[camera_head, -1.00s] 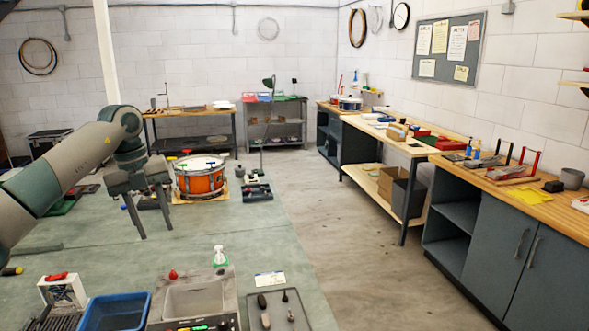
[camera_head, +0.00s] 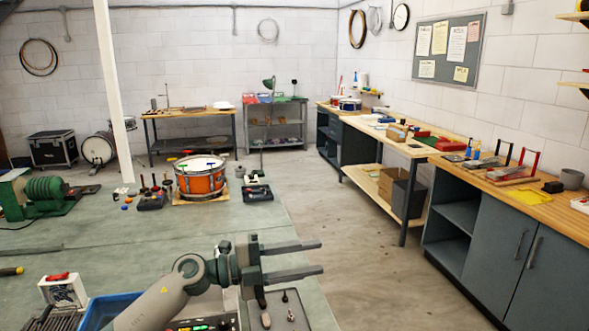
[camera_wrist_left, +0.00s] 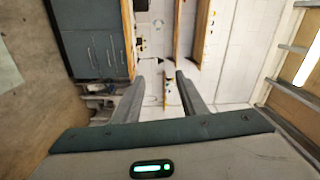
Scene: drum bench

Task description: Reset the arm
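My left gripper (camera_head: 318,257) is in the lower middle of the head view, above the near right part of the green bench, with its fingers pointing right. Its two fingers are apart with nothing between them. In the left wrist view the fingers (camera_wrist_left: 158,80) are also spread and empty, with the room's wall and cabinets beyond. My left forearm comes in from the bottom edge and covers part of the blue bin and the grey basin area. My right gripper does not show.
An orange drum (camera_head: 201,180) stands on the bench (camera_head: 130,255). A blue bin (camera_head: 98,312) and a tray with small tools (camera_head: 290,322) lie near the front. A green machine (camera_head: 42,193) sits at the left. The floor (camera_head: 340,230) right of the bench is clear.

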